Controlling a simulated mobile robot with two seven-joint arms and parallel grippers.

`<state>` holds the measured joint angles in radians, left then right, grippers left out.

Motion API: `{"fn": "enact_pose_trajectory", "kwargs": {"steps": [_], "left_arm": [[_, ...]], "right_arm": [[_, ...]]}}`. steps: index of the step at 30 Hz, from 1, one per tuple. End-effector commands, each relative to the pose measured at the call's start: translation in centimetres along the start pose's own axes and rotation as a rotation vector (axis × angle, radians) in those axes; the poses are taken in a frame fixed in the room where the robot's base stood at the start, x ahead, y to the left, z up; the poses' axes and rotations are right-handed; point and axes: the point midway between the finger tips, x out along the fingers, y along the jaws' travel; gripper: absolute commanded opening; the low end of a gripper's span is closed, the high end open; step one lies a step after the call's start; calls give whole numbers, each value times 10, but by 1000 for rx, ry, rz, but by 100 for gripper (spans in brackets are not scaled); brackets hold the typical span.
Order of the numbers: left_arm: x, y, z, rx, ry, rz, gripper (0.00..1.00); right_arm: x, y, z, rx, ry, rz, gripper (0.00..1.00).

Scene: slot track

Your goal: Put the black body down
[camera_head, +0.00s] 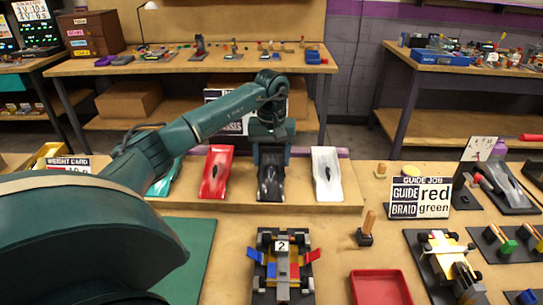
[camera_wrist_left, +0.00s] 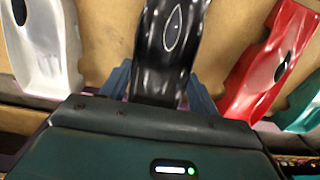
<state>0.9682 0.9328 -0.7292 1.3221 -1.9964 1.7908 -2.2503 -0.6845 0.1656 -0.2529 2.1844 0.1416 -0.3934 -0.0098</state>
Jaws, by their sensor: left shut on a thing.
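The black body (camera_head: 270,182) is in the row on the raised wooden ledge (camera_head: 240,201), between the red body (camera_head: 216,173) and the white body (camera_head: 327,174). My left gripper (camera_head: 270,150) reaches down from above and is shut on its far end. In the left wrist view the blue fingers (camera_wrist_left: 160,90) are on both sides of the black body (camera_wrist_left: 172,42), with the white body (camera_wrist_left: 45,45) to the left and the red body (camera_wrist_left: 270,62) to the right. I cannot tell whether its underside touches the ledge. My right gripper is not in view.
A teal body (camera_head: 165,176) is partly behind my left arm. In front are a chassis marked "?" (camera_head: 281,262), a red tray (camera_head: 380,287), a small wooden-handled tool (camera_head: 367,232) and a guide job card (camera_head: 420,197). Bare wood lies between the ledge and the chassis.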

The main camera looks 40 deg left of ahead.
Motion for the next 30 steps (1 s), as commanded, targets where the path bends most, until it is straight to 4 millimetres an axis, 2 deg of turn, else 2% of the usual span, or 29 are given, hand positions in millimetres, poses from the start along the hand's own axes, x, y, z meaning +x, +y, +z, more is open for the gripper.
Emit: {"fn": "enact_pose_trajectory", "kwargs": {"steps": [9, 10, 17, 25, 30], "left_arm": [[3, 0, 0, 0, 1, 0, 40], [2, 0, 0, 0, 1, 0, 63], [2, 0, 0, 0, 1, 0, 82], [0, 0, 0, 0, 1, 1, 83], [-19, 0, -1, -1, 5, 2, 83]], "right_arm": [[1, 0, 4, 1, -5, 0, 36], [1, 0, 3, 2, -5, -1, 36], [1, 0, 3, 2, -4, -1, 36], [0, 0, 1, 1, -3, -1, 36], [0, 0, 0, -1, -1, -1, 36]]}}
